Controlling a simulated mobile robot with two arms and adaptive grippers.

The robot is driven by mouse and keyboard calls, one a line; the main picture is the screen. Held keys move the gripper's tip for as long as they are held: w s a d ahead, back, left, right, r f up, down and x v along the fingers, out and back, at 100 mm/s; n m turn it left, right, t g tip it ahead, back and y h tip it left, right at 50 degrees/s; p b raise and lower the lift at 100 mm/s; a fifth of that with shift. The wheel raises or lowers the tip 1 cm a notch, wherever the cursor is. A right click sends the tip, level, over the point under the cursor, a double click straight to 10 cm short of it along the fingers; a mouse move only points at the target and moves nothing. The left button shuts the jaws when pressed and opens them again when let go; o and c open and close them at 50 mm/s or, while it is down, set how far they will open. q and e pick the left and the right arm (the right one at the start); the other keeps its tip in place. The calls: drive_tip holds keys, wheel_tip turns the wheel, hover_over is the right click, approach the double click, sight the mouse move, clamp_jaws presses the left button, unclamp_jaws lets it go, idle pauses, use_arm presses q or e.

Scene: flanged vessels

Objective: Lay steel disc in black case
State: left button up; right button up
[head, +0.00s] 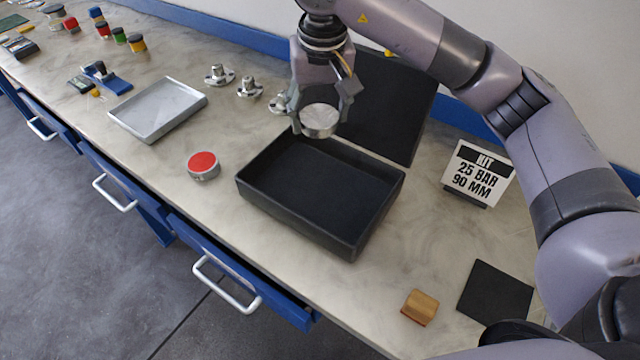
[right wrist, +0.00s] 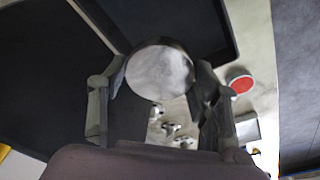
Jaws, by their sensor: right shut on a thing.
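The steel disc (head: 319,121) is round, with a pale brushed face. My right gripper (head: 322,112) is shut on it and holds it above the back edge of the black case. In the right wrist view the disc (right wrist: 160,72) sits between the two fingers of the gripper (right wrist: 160,85). The black case (head: 364,222) lies open on the bench, and its tray is empty. Its lid (head: 388,110) stands open behind the tray, partly hidden by my right arm. My left gripper does not show.
A red-topped round tin (head: 202,165) stands left of the case. A grey tray (head: 157,108) and several flanged metal parts (head: 249,88) are farther back. A sign (head: 479,174) stands at right. A wooden block (head: 419,307) and a dark mat (head: 495,291) lie at front right.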

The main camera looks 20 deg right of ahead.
wheel_tip(320, 180, down, 7)
drive_tip(key=p, duration=0.3)
approach(320, 189)
drive_tip(key=shift+w+f, duration=0.3)
drive_tip(key=shift+w, duration=0.1)
drive_tip(key=shift+f, duration=0.4)
drive_tip(key=shift+w+f, duration=0.1)
drive_tip(key=shift+f, duration=0.4)
wheel_tip(320, 189, down, 3)
drive_tip(key=shift+f+p, duration=0.1)
drive_tip(key=shift+p, duration=0.2)
drive_tip(key=shift+f, duration=0.25)
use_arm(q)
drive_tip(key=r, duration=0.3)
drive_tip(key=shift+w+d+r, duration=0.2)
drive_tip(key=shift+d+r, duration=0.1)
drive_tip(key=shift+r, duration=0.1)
